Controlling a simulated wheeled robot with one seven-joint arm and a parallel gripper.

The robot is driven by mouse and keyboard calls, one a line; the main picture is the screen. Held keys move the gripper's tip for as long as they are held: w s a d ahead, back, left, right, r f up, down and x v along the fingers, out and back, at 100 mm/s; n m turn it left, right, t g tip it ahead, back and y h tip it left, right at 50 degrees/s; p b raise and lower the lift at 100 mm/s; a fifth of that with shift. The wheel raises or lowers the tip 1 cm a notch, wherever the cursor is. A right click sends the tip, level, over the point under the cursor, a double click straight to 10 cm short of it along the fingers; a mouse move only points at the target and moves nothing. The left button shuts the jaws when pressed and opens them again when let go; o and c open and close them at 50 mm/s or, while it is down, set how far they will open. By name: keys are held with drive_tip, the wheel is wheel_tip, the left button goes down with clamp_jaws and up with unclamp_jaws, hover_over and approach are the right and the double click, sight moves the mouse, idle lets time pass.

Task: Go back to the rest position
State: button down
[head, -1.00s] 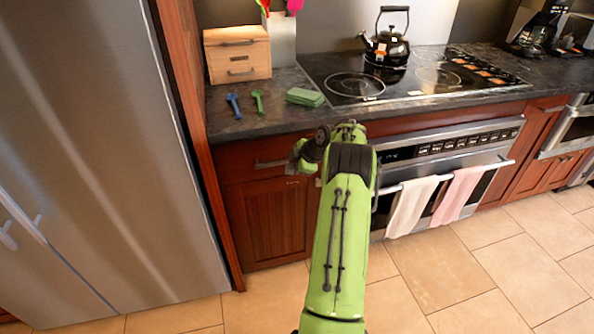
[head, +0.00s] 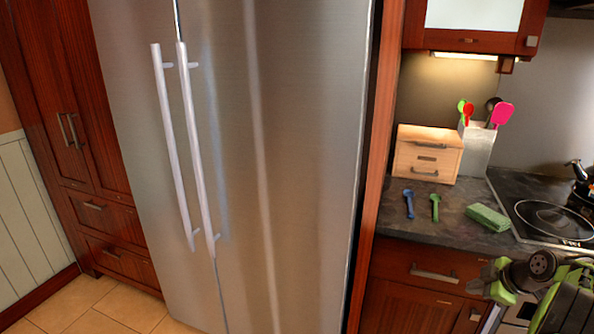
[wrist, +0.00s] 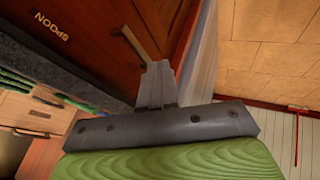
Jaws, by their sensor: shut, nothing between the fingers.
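My gripper (wrist: 157,82) shows in the wrist view with its two grey fingers together and nothing between them. It points toward a red-brown wooden cabinet front with a handle (wrist: 136,42) and a label reading "SPOON" (wrist: 52,27). I cannot tell whether the fingers touch anything. In the head view, my green and black arm is at the lower right, in front of the counter cabinets.
A steel fridge (head: 290,150) fills the middle of the head view. Tiled floor (head: 110,306) is clear at lower left.

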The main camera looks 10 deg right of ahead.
drive_tip(key=w+a+r+m, duration=0.1)
drive_tip(key=a+r, duration=0.4)
drive_tip(key=a, duration=0.4)
drive_tip(key=a+r+m+g, duration=0.15)
drive_tip(key=a+r, duration=0.25)
drive_tip(key=a, duration=0.4)
drive_tip(key=w+a+r+m, duration=0.1)
drive_tip(key=a+r, duration=0.4)
drive_tip(key=a, duration=0.4)
drive_tip(key=s+a+r+m, duration=0.1)
drive_tip(key=s+a+m, duration=0.3)
drive_tip(key=s+a, duration=0.75)
drive_tip(key=s+a+f+m, duration=0.1)
drive_tip(key=s+a+f, duration=0.1)
drive_tip(key=s, duration=0.3)
drive_tip(key=s+a+f+m, duration=0.1)
drive_tip(key=s+a+f, duration=0.1)
drive_tip(key=s, duration=0.4)
wheel_tip(320, 180, up, 14)
drive_tip(key=p, duration=1.3)
drive_tip(key=shift+w+h, duration=0.3)
drive_tip(key=shift+w, duration=0.15)
drive_tip(key=shift+d+f, duration=0.1)
